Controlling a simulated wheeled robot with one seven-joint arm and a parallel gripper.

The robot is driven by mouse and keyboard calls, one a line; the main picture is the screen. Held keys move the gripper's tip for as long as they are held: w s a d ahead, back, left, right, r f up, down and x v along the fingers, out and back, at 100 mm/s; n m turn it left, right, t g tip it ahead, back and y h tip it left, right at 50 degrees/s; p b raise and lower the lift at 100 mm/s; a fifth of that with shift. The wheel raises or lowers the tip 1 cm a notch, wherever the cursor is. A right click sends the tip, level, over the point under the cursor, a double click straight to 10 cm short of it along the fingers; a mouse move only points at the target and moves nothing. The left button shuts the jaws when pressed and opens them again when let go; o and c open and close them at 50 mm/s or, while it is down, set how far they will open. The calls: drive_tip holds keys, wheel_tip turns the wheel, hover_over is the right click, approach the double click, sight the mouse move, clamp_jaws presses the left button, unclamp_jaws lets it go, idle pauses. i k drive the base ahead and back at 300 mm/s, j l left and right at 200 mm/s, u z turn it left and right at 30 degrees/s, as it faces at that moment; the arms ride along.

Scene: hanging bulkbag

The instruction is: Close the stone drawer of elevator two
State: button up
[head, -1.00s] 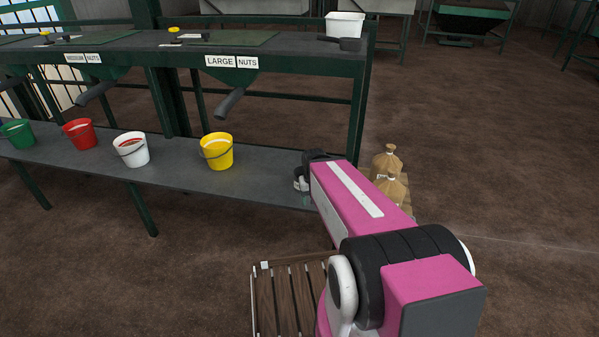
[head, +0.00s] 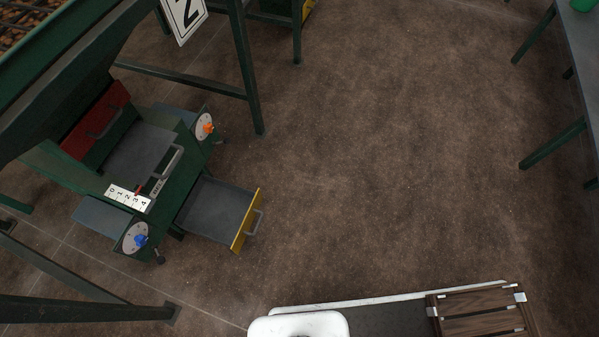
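Elevator two is the green machine (head: 185,185) at the left of the head view, below a white sign with a black 2 (head: 185,18). A grey drawer (head: 212,208) with a yellow front (head: 245,220) and a grey handle (head: 256,222) is pulled out of its lower side, over the floor. It looks empty. No readable label marks it as the stone drawer. My gripper is not in view.
A red panel with a handle (head: 95,120), a numbered scale (head: 128,198), an orange knob (head: 208,128) and a blue knob (head: 140,240) are on the machine. Green posts (head: 243,65) stand behind it. Brown floor (head: 400,150) right of the drawer is clear.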

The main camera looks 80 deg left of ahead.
sight(223, 212)
drive_tip(key=u, duration=1.05)
drive_tip(key=k+u, duration=0.1)
drive_tip(key=u, duration=2)
drive_tip(key=k+j+u, duration=0.1)
drive_tip(key=u, duration=0.95)
